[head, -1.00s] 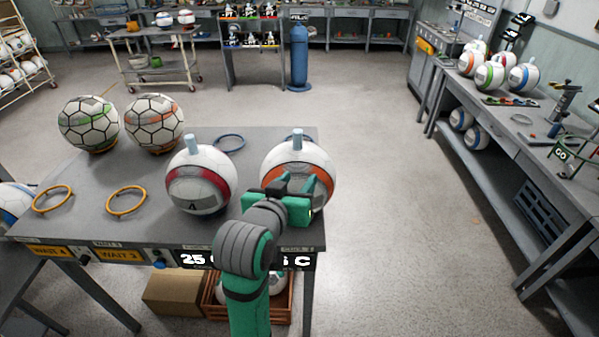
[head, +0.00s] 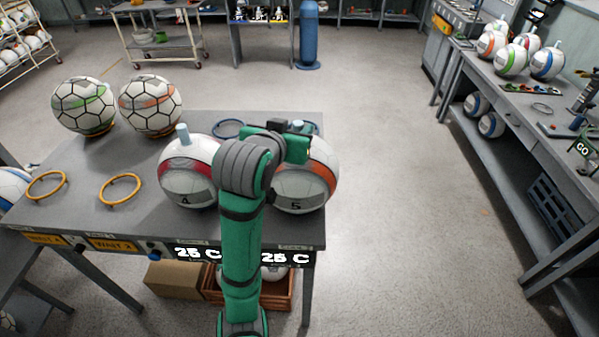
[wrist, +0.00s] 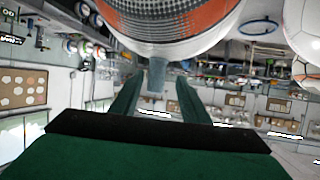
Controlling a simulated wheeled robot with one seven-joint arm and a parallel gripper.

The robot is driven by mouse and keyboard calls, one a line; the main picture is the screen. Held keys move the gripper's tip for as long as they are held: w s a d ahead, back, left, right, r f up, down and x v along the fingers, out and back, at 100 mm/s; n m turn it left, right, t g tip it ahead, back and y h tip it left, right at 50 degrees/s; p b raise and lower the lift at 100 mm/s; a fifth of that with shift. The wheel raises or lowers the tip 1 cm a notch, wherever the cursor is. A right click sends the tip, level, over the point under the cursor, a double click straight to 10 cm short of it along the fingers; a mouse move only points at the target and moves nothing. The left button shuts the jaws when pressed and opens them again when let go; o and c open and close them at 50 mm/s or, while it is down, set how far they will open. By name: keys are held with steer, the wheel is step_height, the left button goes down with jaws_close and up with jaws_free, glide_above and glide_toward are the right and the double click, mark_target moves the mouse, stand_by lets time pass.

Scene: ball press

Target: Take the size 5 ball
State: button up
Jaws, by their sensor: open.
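The size 5 ball (head: 303,187), white with an orange band and a "5" on its front, stands at the right end of the near table (head: 85,210). My gripper (head: 300,140) is at the top of this ball, partly hiding it. In the wrist view, the ball (wrist: 175,25) fills the upper middle, and its pale blue plug (wrist: 157,72) shows between the ends of my open fingers. I cannot tell whether the fingers touch the plug. A white ball with a red band and a "4" (head: 188,180) stands just left of it.
Two hexagon-patterned balls (head: 84,105) (head: 151,104) sit at the table's back left. Yellow rings (head: 47,185) (head: 121,189) and a blue ring (head: 229,128) lie on the table. A bench (head: 535,105) with several balls runs along the right. The floor between is clear.

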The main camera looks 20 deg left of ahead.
steer(key=x, duration=0.4)
steer(key=shift+w+d+f, duration=0.2)
steer(key=shift+w+d, duration=0.05)
steer(key=shift+w, duration=0.05)
steer(key=shift+w+d+f, duration=0.1)
steer(key=shift+w+d, duration=0.05)
steer(key=shift+w, duration=0.35)
steer(key=c, duration=1.1)
steer(key=shift+s+a, duration=0.25)
steer(key=shift+a, duration=0.05)
jaws_close()
steer(key=shift+w+d, duration=0.2)
steer(key=shift+d, duration=0.1)
